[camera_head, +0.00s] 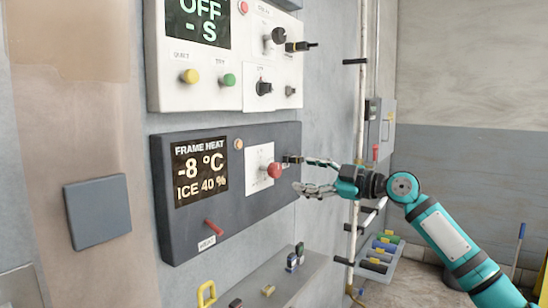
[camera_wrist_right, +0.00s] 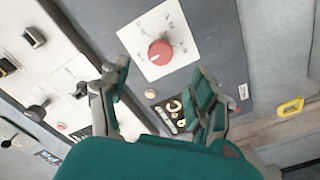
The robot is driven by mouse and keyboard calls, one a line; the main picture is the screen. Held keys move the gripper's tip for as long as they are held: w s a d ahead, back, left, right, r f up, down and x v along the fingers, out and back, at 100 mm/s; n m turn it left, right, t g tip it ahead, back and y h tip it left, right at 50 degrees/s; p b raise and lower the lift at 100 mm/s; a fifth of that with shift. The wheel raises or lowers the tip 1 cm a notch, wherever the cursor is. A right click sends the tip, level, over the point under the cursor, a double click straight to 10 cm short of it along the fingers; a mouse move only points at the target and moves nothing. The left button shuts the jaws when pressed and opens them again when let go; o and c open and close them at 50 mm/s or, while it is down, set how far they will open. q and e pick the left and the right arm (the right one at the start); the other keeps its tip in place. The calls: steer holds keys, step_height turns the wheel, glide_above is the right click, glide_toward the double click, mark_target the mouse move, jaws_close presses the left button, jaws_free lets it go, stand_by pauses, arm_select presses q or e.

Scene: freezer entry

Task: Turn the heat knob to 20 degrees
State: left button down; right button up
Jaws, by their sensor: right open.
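The red heat knob (camera_head: 274,170) sits on a white dial plate (camera_head: 258,158) on the dark frame heat panel (camera_head: 225,222). The panel's display (camera_head: 200,172) reads -8 °C and ICE 40 %. My right gripper (camera_head: 298,174) is open, just right of the knob in the head view, with its fingers pointing at the panel. In the right wrist view the red knob (camera_wrist_right: 160,50) shows whole on its dial plate, ahead of the open fingers (camera_wrist_right: 163,85) and not between them. The dial marks are too small to read. My left gripper is not in view.
Above is a white panel (camera_head: 165,93) with an OFF display, yellow and green buttons and black knobs. A vertical pipe (camera_head: 361,130) runs right of the panels.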

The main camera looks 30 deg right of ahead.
mark_target(278, 170)
steer(key=p+x, duration=0.4)
steer(key=x, duration=0.5)
steer(key=shift+w+a, duration=0.1)
steer(key=shift+w, duration=0.2)
steer(key=shift+w+a+f+p, duration=0.1)
steer(key=shift+w+a+p, duration=0.05)
steer(key=shift+w+p, duration=0.2)
steer(key=c, duration=1.2)
